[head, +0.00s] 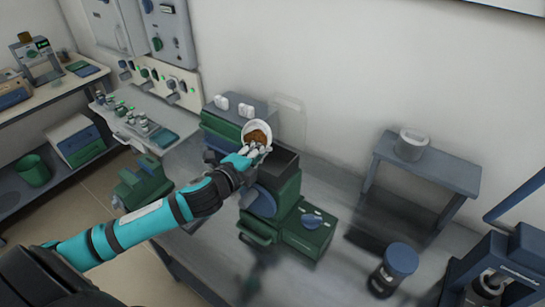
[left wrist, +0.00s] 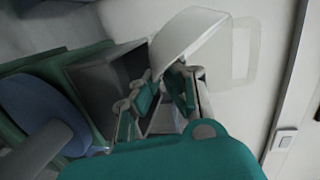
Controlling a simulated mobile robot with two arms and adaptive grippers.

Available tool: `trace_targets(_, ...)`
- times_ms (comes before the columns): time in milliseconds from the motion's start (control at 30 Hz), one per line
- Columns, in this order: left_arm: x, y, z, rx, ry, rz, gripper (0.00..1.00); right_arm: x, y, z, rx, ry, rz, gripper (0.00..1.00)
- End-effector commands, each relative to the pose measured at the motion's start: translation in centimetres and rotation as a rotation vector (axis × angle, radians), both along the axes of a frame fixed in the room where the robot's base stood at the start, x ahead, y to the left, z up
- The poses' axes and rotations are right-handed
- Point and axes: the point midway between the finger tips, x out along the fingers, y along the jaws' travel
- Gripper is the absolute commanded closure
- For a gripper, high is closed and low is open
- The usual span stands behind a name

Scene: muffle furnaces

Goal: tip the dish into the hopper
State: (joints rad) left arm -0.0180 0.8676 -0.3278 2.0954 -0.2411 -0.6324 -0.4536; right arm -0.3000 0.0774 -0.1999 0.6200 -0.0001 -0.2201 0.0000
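The white dish (head: 257,131) holds brown granular material and is above the green machine in the head view. My left gripper (head: 250,151) is closed on the dish's near rim; the dish also shows between the fingertips in the left wrist view (left wrist: 188,36). The dish looks tilted, with brown material still inside. The hopper (head: 283,161) is the dark, square-topped box on the green machine, just right of and below the dish in the head view. In the left wrist view the hopper (left wrist: 103,74) is left of the fingers. My right gripper is not in view.
A clear upright panel (head: 290,118) stands behind the dish. A blue-lidded jar (head: 398,262) stands on the bench near a dark blue press (head: 515,262). Small jars sit at the left.

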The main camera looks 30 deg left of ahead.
Motion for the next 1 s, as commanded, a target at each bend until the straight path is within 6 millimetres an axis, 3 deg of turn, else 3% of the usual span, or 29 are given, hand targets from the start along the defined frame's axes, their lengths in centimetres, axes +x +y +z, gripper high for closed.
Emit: trace_targets(1000, -0.1, -0.2, -0.1, 0.227, -0.094, 0.0, 1.0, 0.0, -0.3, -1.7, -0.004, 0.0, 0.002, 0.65)
